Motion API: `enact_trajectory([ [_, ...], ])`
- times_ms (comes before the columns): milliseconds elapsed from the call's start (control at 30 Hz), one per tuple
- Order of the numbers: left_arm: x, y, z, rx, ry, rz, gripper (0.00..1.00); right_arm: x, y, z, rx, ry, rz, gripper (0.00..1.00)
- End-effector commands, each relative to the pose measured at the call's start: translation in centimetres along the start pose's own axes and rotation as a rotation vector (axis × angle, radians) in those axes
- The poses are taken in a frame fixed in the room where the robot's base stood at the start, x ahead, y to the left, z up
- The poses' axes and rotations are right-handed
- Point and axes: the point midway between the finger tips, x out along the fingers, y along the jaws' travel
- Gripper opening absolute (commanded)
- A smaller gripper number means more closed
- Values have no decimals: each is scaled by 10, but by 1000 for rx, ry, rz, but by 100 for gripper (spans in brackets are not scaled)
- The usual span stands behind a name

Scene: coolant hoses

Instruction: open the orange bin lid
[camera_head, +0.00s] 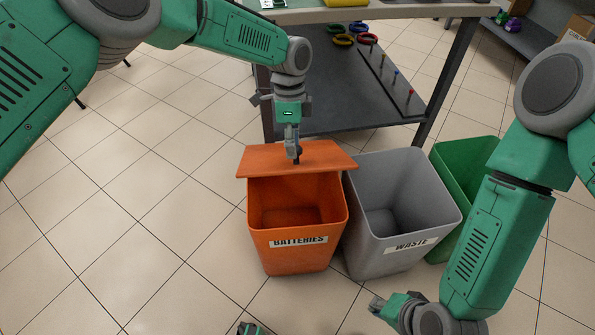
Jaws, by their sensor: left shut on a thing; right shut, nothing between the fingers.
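The orange bin (296,255), labelled BATTERIES, stands upright on the floor at the middle of the head view. Its orange lid (262,160) is a flat panel across the back of the bin's top. The front of the opening is uncovered, and the inside looks empty. My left gripper (295,152) points down and is shut on the orange lid near its middle; the gripped part is mostly hidden by the fingers. My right gripper (379,304) is shut and empty low in the picture, in front of the grey bin; its fingers are hard to make out.
A grey open bin (385,255) labelled WASTE stands close at the right, with a green bin (450,175) beyond it. A workbench (360,90) with a dark lower shelf stands behind. The tiled floor at the left is clear.

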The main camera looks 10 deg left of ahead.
Motion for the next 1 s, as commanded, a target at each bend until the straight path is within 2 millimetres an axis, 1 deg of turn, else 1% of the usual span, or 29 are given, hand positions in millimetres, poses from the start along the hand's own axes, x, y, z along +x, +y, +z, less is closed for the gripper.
enact_trajectory([
  [33, -1, -1, -1, 0, 3, -4, 0, 12, -24, 8, 133, 10, -75, 0],
  [67, -1, -1, -1, 0, 3, -4, 0, 18, -39, 10, 217, 16, -120, 0],
  [100, -1, -1, -1, 0, 2, -4, 0, 24, -58, 14, 332, 20, -179, 0],
  [167, -1, -1, -1, 0, 2, -4, 0, 32, -86, 17, 510, 21, -268, 0],
  [200, -1, -1, -1, 0, 2, -4, 0, 35, -105, 18, 630, 16, -327, 0],
  [267, -1, -1, -1, 0, 2, -3, 0, 39, -131, 18, 815, 5, -416, 0],
  [300, -1, -1, -1, 0, 2, -3, 0, 41, -148, 16, 940, -6, -474, 0],
  [367, -1, -1, -1, 0, 2, -3, 0, 42, -171, 12, 1126, -26, -564, 0],
  [400, -1, 0, -1, 0, 2, -3, 0, 41, -184, 8, 1249, -42, -622, 0],
  [500, -1, 0, -1, 0, 2, -3, 0, 39, -211, -4, 1528, -86, -757, 0],
  [600, -1, 0, -1, 0, 2, -3, 0, 36, -228, -17, 1752, -130, -873, 0],
  [700, -1, 0, -1, 0, 2, -3, 0, 32, -237, -28, 1910, -165, -959, 0],
  [833, -1, 0, -1, 0, 2, -2, 0, 30, -242, -36, 2017, -194, -1024, 0],
  [1000, -1, 0, -1, 0, 2, -2, 0, 38, -250, -47, 2044, -202, -1044, 0],
])
